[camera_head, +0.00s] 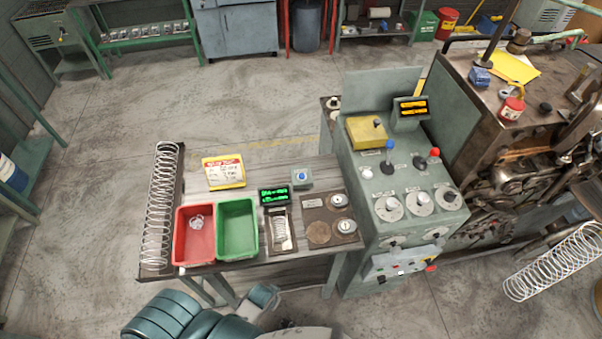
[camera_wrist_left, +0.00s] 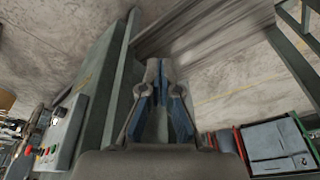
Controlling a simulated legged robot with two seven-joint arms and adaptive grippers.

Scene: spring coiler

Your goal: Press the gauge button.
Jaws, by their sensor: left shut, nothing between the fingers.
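A small grey-green box with a blue button (camera_head: 302,176) stands on the workbench (camera_head: 330,168), right of the gauge. The gauge has a green-lit display (camera_head: 273,195) and a spring (camera_head: 281,228) lying in a tray below it. My left gripper (camera_wrist_left: 163,64) is shut and empty in the left wrist view, with its blue-grey fingertips together. It is not clearly shown in the head view, where only teal parts of my arm show at the bottom. The blue button is not visible in the left wrist view. My right gripper is not in view.
A red bin (camera_head: 193,248) and a green bin (camera_head: 237,228) stand left of the gauge, with a long spring (camera_head: 160,210) beyond. Round discs on a brown plate (camera_head: 319,207) lie right of it. The control console (camera_head: 400,180) rises at the bench's right.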

